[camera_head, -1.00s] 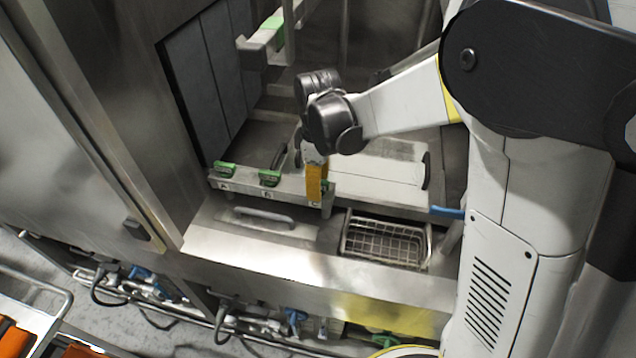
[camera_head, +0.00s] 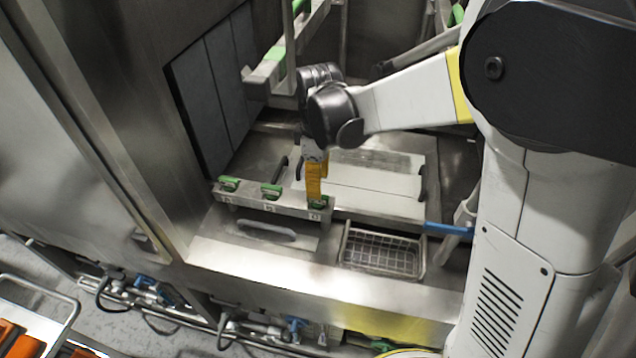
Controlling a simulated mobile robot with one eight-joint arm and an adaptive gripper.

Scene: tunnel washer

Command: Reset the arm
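My arm reaches in from the right over the steel washer. My gripper (camera_head: 313,190) points down at the right end of a steel bar (camera_head: 240,199) with several green-topped blocks. Its orange-yellow finger part is at or just above the rightmost green block (camera_head: 318,203); I cannot tell whether they touch. The fingertips are too small and too much in line to tell open from shut. The dark wrist joints sit above it and hide part of the scene behind.
A wire basket (camera_head: 382,253) sits in the ledge right of the gripper. A white panel with dark handles (camera_head: 370,180) lies behind it. A blue handle (camera_head: 447,229) is near my column. A second bar with green parts (camera_head: 275,58) stands above. Pipes (camera_head: 150,290) run below the ledge.

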